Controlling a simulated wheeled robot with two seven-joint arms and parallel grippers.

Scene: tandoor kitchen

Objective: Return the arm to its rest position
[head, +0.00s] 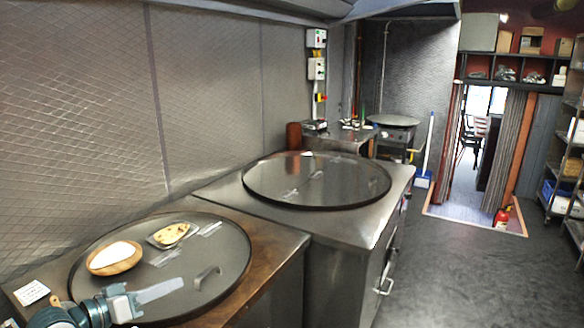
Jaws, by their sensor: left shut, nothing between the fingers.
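My left arm comes in at the bottom left. Its gripper (168,289) is shut and empty, with the fingers pointing right. In the picture it overlaps the near left part of the round dark lid (215,255) on the near counter; how high it is above the lid I cannot tell. My right gripper does not show.
On the near lid are a wooden bowl of white stuff (115,257), a small tray (152,239) with flatbread (170,233), and a handle (207,275). A second round lid (340,185) lies beyond. A mesh-patterned wall (80,130) stands left; open floor (470,265) lies right.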

